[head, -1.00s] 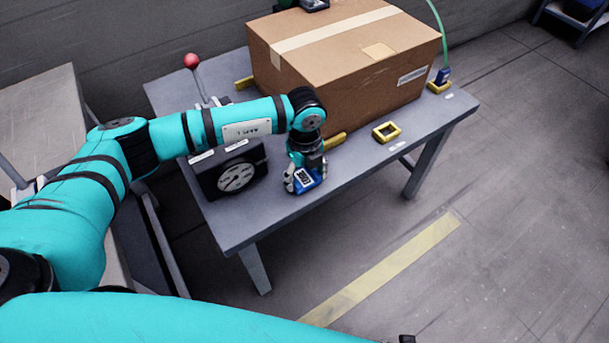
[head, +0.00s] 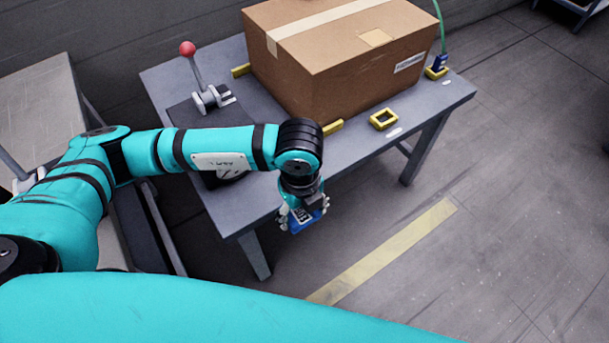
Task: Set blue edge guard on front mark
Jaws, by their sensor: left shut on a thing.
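The blue edge guard (head: 300,222) is in my left gripper (head: 303,214), which is shut on it. Gripper and guard hang just off the near edge of the grey table (head: 345,165). Most of the fingers and part of the guard are hidden by the wrist. A small white mark (head: 394,132) lies on the table's front edge, up and to the right of the gripper, and another (head: 446,83) lies near the right corner. Which one is the front mark I cannot tell. My right gripper is out of view.
A large cardboard box (head: 340,55) fills the table's back, with yellow stops (head: 333,127) beside it. A red-knobbed lever (head: 188,49) stands at left. A blue piece with a green hose (head: 439,65) is at the right corner.

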